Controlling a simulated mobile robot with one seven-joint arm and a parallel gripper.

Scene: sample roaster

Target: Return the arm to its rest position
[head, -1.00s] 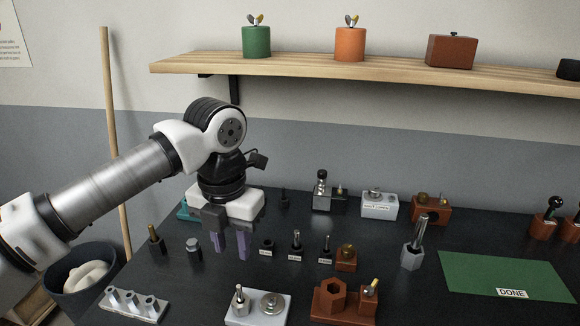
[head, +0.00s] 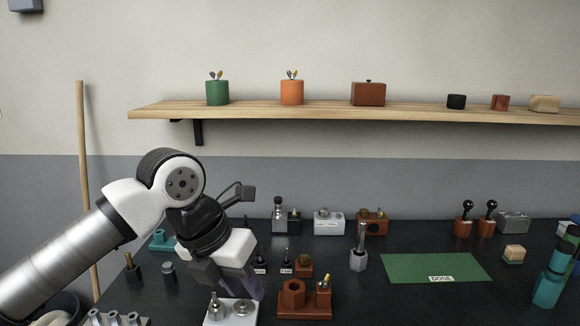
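My arm reaches in from the lower left of the head view. My gripper (head: 245,286) hangs tilted over the front left part of the dark bench (head: 350,272), its purple fingers pointing down and to the right. The fingers look apart with nothing between them, though the tilt partly hides the gap. The fingertips show just above and behind a light grey block with metal fittings (head: 230,313) at the front; whether they touch anything cannot be told.
An orange-brown hex fixture (head: 304,301) stands close right of the fingers. A metal tool in a holder (head: 359,248) stands farther right, beside the green DONE mat (head: 438,268). A teal bottle (head: 551,282) is at the right. A wooden shelf (head: 330,111) crosses the wall above.

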